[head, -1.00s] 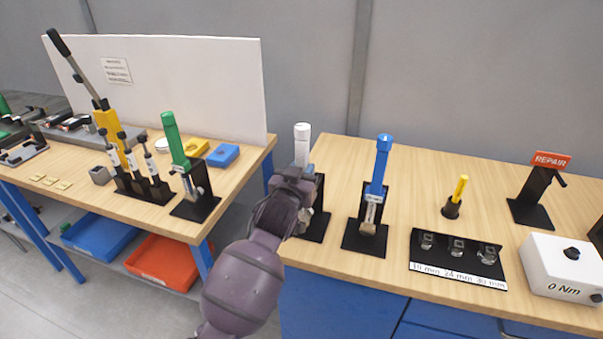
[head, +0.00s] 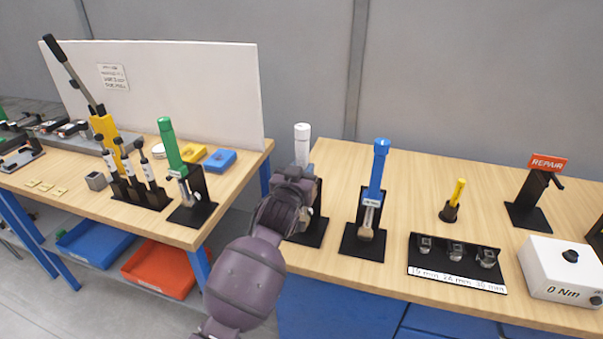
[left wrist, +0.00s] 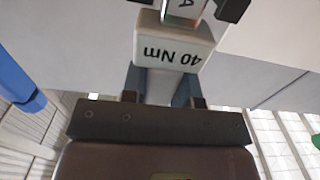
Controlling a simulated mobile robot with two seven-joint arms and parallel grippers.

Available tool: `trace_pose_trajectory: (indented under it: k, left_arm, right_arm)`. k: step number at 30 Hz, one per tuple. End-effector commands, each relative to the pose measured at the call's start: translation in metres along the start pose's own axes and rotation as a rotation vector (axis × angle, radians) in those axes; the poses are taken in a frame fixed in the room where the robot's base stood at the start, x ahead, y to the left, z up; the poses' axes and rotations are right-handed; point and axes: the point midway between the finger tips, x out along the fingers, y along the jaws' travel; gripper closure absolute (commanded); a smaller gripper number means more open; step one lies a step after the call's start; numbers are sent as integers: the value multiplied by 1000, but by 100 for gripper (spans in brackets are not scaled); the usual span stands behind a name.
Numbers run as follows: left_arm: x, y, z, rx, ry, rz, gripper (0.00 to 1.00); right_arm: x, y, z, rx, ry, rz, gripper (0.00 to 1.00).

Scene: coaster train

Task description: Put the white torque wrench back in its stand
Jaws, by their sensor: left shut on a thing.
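The white torque wrench (head: 302,142) stands upright, handle up, at its black stand (head: 309,233) near the left edge of the right bench. My left gripper (head: 296,185) is shut on its lower part and covers much of the stand. In the left wrist view, a white part of the wrench marked "40 Nm" (left wrist: 172,45) lies just beyond the fingers (left wrist: 160,88). I cannot tell whether the wrench is fully seated. My right gripper is not in view.
A blue wrench (head: 378,170) stands in its own stand close to the right. A green wrench (head: 169,142) stands on the left bench, across a gap. A socket tray (head: 455,270), a yellow tool (head: 456,192) and a white "0 Nm" box (head: 560,262) are farther right.

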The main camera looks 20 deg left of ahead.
Motion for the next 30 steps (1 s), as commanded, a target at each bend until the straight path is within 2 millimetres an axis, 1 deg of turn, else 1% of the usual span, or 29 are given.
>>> trace_pose_trajectory:
  k: [1,18,30]
  left_arm:
    - [2,0,-3,0,7,1,100]
    - [13,1,-3,0,7,1,100]
    - [15,0,-3,-1,6,1,100]
  right_arm:
    - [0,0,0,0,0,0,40]
    - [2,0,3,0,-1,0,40]
    - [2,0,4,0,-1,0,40]
